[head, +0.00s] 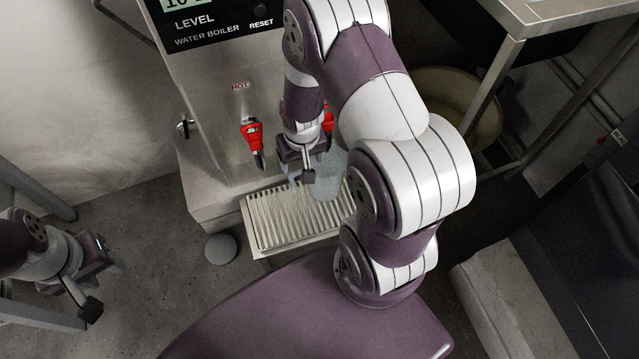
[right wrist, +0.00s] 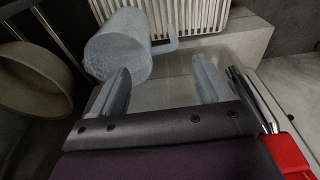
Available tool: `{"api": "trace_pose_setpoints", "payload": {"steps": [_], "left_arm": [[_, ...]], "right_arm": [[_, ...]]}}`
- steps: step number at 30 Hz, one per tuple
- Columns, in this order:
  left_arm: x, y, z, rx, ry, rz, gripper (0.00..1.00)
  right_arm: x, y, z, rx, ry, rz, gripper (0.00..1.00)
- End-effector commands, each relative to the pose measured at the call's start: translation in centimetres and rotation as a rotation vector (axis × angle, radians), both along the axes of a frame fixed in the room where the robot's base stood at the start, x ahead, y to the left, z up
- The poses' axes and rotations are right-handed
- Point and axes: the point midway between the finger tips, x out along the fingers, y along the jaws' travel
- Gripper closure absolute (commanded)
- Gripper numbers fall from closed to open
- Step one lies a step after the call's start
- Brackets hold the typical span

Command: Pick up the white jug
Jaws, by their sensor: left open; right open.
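The white jug (head: 327,180), pale grey-blue in this light, is at the right part of the drip tray under the water boiler, partly hidden by my right gripper. In the right wrist view the jug (right wrist: 118,47) is at the upper left, with its handle (right wrist: 167,42) pointing right. My right gripper (head: 308,172) is open at the jug. In the right wrist view its fingers (right wrist: 162,78) are apart with nothing between them, and the handle is just beyond them. My left gripper (head: 97,283) is open and empty at the lower left, far from the jug.
The water boiler (head: 225,95) stands behind the jug with red taps (head: 251,131) above the slatted drip tray (head: 290,222). A round bin (head: 455,95) stands under a metal table (head: 545,18) at the right. The floor at left is partly free.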

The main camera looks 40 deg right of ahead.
Motion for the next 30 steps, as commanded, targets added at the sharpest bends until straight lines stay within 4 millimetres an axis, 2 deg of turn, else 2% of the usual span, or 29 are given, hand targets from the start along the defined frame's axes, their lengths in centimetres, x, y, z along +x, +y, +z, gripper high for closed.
{"api": "trace_pose_setpoints", "payload": {"steps": [1, 6, 12, 18, 21, 26, 28, 30], "left_arm": [[0.0, 0.0, -1.4, 0.000, 0.000, 0.000, 0.57], [0.0, 0.0, -3.5, 0.000, 0.000, 0.000, 0.57], [0.0, 0.0, -4.5, 0.000, 0.000, 0.000, 0.57], [0.0, 0.0, -7.9, 0.000, 0.001, 0.000, 0.57], [0.0, 0.0, -8.3, 0.000, 0.001, 0.000, 0.57], [0.0, 0.0, -7.9, 0.000, 0.000, 0.000, 0.57], [0.0, 0.0, -7.9, 0.000, 0.000, 0.000, 0.57], [0.0, 0.0, -7.9, 0.000, 0.000, 0.000, 0.57]], "right_arm": [[0.1, 0.0, -1.9, 0.001, 0.002, -0.001, 0.22], [0.7, -0.1, -5.5, 0.001, 0.003, 0.000, 0.22], [1.1, -0.1, -7.1, 0.000, 0.001, 0.000, 0.22], [1.9, 0.4, -10.9, 0.000, 0.002, 0.002, 0.22], [2.0, 0.4, -11.7, 0.000, 0.002, 0.001, 0.22], [2.1, 0.4, -11.3, 0.001, 0.001, 0.001, 0.22], [2.1, 0.3, -11.3, 0.001, 0.002, 0.001, 0.39], [2.1, 0.3, -11.3, 0.001, 0.002, 0.001, 0.61]]}}
